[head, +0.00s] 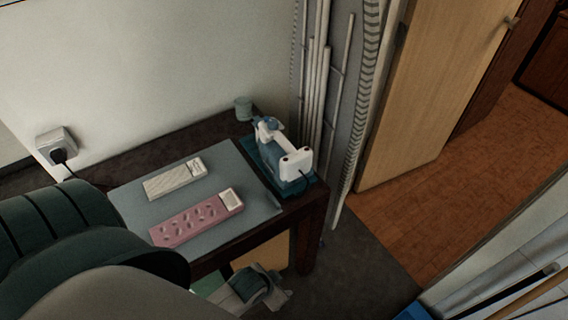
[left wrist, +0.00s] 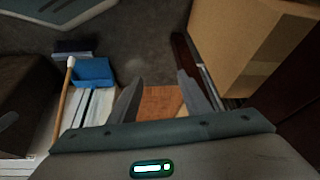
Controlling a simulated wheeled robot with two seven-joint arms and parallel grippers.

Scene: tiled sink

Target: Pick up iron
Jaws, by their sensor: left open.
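The iron (head: 294,163), white and blue, stands on a blue base at the right end of a small dark table (head: 312,196) in the head view. A dark cord shows at its near side. My left gripper (head: 268,299) is low in front of the table, below and to the left of the iron and apart from it. In the left wrist view its two fingers (left wrist: 160,88) are spread, with nothing between them. The iron does not show in the left wrist view. My right gripper is in neither view.
A grey-blue mat (head: 212,208) on the table holds a pink patterned item (head: 185,224) and a pale one (head: 170,182). A small cup (head: 243,108) stands behind. Poles (head: 318,90) rise beside the iron. The left wrist view shows a cardboard box (left wrist: 245,42) and blue dustpan (left wrist: 93,71).

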